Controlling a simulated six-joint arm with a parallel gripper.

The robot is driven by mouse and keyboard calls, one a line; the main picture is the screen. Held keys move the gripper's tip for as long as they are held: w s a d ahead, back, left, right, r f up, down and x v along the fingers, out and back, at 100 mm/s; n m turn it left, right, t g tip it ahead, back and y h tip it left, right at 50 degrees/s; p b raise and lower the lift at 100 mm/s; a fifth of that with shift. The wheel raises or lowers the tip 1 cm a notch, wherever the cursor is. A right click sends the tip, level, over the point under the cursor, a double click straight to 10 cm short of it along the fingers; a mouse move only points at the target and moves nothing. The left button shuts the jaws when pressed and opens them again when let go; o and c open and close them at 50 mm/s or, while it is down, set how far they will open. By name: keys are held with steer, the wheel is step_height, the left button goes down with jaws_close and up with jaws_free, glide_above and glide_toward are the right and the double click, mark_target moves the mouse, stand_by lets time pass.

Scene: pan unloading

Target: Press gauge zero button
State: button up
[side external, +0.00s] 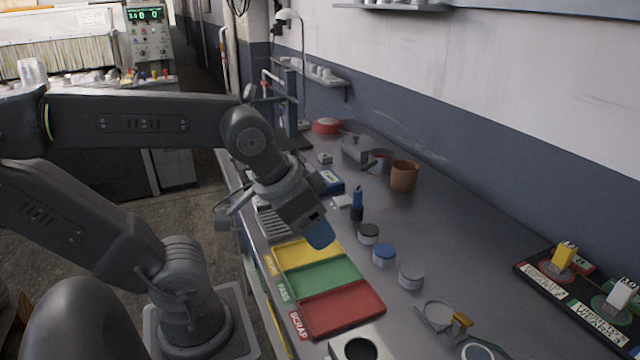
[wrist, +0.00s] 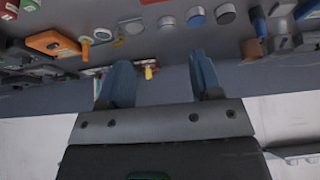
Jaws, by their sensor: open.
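My gripper (side external: 318,236) hangs above the yellow tray section in the side view, with one blue fingertip clearly visible. In the wrist view its two blue fingers (wrist: 162,82) are spread apart with nothing between them. A small blue box (side external: 330,182) with a pale face sits on the bench just behind the gripper; it may be the gauge readout, but its buttons are too small to make out. A dark upright stand (side external: 291,105) is farther back. I cannot tell whether it holds the gauge. No zero button can be picked out in either view.
Yellow, green and red trays (side external: 372,306) lie along the bench's front edge. Several capped jars, including a blue-topped one (side external: 384,254), stand right of them. A brown pot (side external: 404,176) is farther back. Black boards (side external: 590,300) with yellow and white items lie at right.

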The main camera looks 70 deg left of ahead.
jaws_close()
stand_by(0.3)
stand_by(1.2)
